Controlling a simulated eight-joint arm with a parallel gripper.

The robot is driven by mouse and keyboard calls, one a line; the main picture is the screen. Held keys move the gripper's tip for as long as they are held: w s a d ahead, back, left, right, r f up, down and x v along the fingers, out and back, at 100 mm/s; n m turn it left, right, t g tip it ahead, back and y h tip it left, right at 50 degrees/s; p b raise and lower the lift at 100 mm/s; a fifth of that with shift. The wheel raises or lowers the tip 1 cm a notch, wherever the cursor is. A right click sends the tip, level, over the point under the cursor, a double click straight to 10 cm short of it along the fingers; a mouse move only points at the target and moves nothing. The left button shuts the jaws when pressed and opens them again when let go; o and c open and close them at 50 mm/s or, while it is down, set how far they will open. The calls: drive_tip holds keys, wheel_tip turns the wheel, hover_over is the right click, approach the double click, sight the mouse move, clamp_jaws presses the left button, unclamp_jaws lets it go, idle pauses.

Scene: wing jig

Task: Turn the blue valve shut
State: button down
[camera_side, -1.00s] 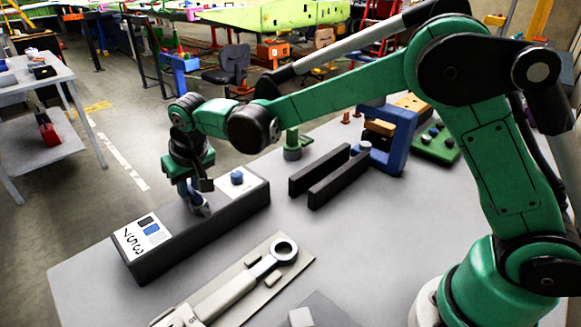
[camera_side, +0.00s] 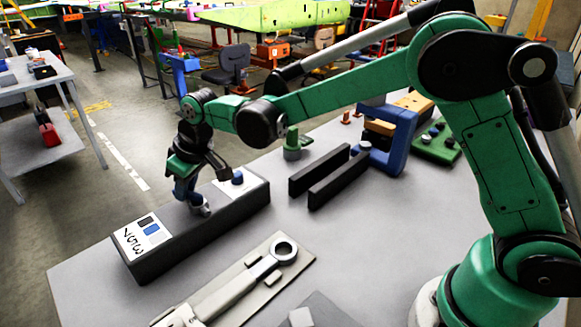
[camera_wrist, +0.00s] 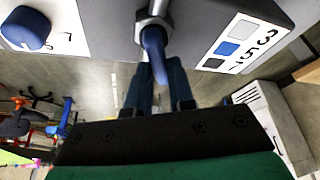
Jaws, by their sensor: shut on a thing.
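The blue valve (camera_wrist: 153,42) is a lever on a metal hex fitting, set in the dark grey box (camera_side: 160,252). In the wrist view the lever points from the fitting down between the fingers of my gripper (camera_wrist: 157,68), which is shut on it. The metal fitting (camera_side: 202,208) shows there just below the fingers, which mostly hide the lever.
A blue knob (camera_side: 237,178) on a white plate stands on the box, right of my gripper. A numbered label (camera_side: 143,235) is at its left end. A wrench (camera_side: 245,279) lies on a board in front. Two black rails (camera_side: 328,177) stand to the right.

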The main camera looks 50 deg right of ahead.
drive_tip(key=n, duration=0.2)
drive_tip(key=n+g+y, duration=0.1)
drive_tip(key=n, duration=0.1)
drive_tip(key=n+y, duration=0.1)
drive_tip(key=n, duration=0.1)
drive_tip(key=shift+s+a+n+g, duration=0.3)
drive_tip(key=shift+a, duration=0.05)
drive_tip(key=n+g, duration=0.1)
drive_tip(key=n, duration=0.3)
drive_tip(key=s+n+g, duration=0.1)
drive_tip(key=n, duration=0.1)
drive_tip(key=shift+a+g+y, duration=0.15)
drive_tip(key=shift+g+y, duration=0.15)
drive_tip(key=shift+n, duration=0.4)
drive_tip(key=c, duration=0.8)
unclamp_jaws()
drive_tip(key=shift+o, duration=0.2)
drive_tip(key=shift+v, duration=2.85)
